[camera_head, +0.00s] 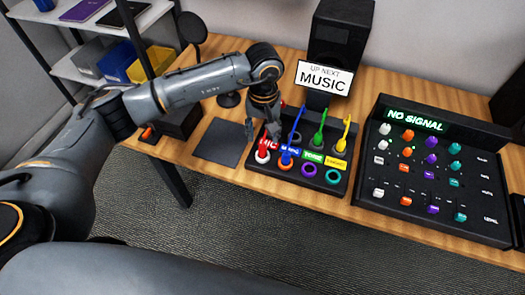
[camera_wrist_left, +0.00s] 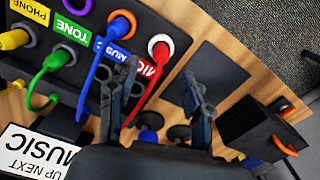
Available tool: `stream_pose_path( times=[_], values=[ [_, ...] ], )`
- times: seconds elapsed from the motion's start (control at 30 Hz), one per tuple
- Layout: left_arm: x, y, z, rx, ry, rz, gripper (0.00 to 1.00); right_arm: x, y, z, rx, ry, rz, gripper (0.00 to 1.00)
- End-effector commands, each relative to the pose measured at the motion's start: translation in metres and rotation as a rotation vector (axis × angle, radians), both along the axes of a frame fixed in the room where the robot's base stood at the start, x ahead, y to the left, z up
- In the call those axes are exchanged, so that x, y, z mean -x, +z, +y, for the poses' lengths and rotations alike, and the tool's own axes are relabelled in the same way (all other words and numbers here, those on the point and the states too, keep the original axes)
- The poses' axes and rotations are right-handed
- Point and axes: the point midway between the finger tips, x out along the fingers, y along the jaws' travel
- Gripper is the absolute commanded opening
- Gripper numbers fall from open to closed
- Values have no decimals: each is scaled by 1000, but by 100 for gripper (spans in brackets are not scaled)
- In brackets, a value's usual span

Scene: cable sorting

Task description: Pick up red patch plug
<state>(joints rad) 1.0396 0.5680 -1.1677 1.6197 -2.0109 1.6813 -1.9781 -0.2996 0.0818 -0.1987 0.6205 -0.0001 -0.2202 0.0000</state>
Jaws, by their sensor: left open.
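My left gripper (camera_head: 266,124) is over the left end of the box, pointing down. In the left wrist view its fingers (camera_wrist_left: 160,75) are apart, with the red cable between them and not gripped. Part of the cable is hidden behind a finger. My right gripper is out of view.
Blue (camera_head: 298,122), green (camera_head: 319,132) and yellow (camera_head: 345,132) cables stand up close to the right of my gripper. A dark pad (camera_head: 220,142) lies left of the patch box. The mixer (camera_head: 433,190) and speaker (camera_head: 341,42) flank it right and behind.

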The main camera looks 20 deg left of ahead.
Motion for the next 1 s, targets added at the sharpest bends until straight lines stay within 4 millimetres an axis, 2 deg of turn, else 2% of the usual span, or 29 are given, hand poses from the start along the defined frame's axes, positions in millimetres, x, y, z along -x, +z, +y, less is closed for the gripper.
stream_pose_path(
  times=[0.27,0.4,0.53,0.83,1.0],
  values=[
    [2,-22,0,2,0,5,49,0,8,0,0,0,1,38],
    [4,-42,1,2,1,6,49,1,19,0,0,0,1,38],
    [3,-60,1,3,0,2,49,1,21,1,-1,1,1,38],
    [2,-66,1,3,-1,-1,49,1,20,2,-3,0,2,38],
    [2,-66,1,3,0,-1,15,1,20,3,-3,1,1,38]
  ],
)
